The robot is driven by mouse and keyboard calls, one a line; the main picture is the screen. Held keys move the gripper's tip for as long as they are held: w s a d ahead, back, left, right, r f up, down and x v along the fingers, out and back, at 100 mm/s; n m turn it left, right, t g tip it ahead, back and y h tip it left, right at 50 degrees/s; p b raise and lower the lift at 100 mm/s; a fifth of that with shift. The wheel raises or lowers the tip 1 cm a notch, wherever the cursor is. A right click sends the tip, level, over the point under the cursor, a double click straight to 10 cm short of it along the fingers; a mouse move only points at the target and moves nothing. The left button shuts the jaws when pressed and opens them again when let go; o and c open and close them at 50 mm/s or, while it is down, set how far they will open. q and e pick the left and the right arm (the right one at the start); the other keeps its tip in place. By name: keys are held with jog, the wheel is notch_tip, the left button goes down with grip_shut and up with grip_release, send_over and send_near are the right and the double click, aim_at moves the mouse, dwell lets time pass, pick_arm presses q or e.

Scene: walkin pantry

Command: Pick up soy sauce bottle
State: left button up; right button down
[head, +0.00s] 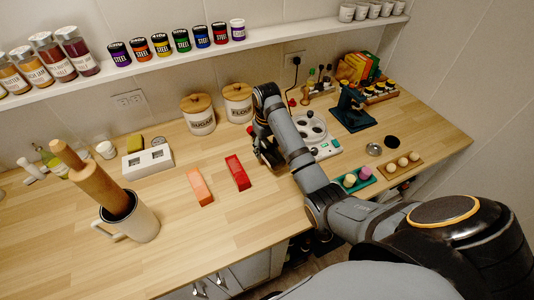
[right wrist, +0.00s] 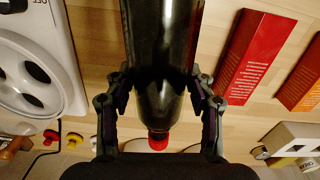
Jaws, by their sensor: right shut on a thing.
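The soy sauce bottle (right wrist: 160,60) is dark and glossy with a red cap (right wrist: 158,141) in the right wrist view. It lies between the two fingers of my right gripper (right wrist: 160,88), which is shut on it near the shoulder. The bottle's far end runs out of the top of that view. In the head view my right gripper (head: 268,154) is over the counter, just left of the white hob-like appliance, and its own arm mostly hides the bottle. I cannot tell whether the bottle touches the counter. My left gripper is not in view.
The white appliance (head: 318,140) is close on the right. Sugar (head: 198,114) and flour (head: 238,102) canisters stand behind. The front-left counter is clear beyond a rolling-pin holder (head: 138,222).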

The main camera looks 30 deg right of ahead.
jog(key=s+r+p, duration=0.1)
jog(key=r+p, duration=0.1)
jog(key=s+a+r+p, duration=0.1)
jog(key=r+p, duration=0.1)
jog(key=s+a+r+p, duration=0.1)
jog(key=r+p, duration=0.1)
jog(key=p, duration=0.1)
jog(key=shift+s+a+r, duration=0.2)
jog(key=shift+s+r, duration=0.05)
jog(key=shift+s, duration=0.15)
jog(key=s+a+r+p, duration=0.2)
jog(key=s+a+p, duration=0.2)
jog(key=s, duration=0.3)
jog(key=shift+s+a+r+p, duration=0.15)
jog(key=shift+a+p, duration=0.2)
jog(key=shift+p, duration=0.15)
